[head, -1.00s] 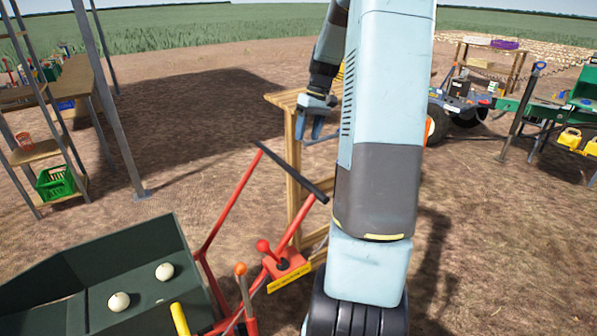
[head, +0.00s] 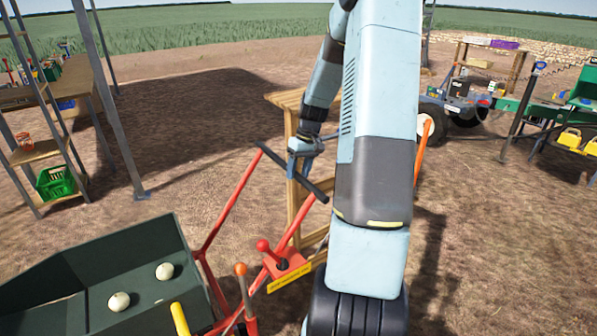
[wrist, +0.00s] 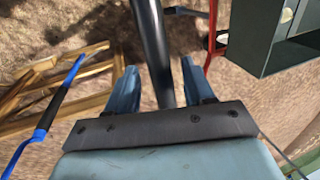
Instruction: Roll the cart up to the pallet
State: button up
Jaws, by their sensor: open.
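A red-framed cart (head: 222,225) with a black handle bar (head: 316,190) stands in front of me in the head view. The bar slants down to the right. My gripper (head: 303,160) is at the bar, pointing down, in the head view. In the wrist view my gripper (wrist: 160,88) is open, with the black handle bar (wrist: 151,40) running between its two blue fingers; I cannot tell whether they touch it. Part of the red frame (wrist: 213,28) shows at right. I cannot make out a pallet for certain.
A dark green bin (head: 110,262) with two pale onions stands at the lower left, beside the red frame. A wooden stand (head: 292,100) is behind the handle. Shelving (head: 38,153) is at left, a wheeled machine (head: 465,100) at right. Open soil lies between.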

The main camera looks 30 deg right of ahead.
jog(key=shift+c, duration=0.3)
grip_shut()
dwell(0.3)
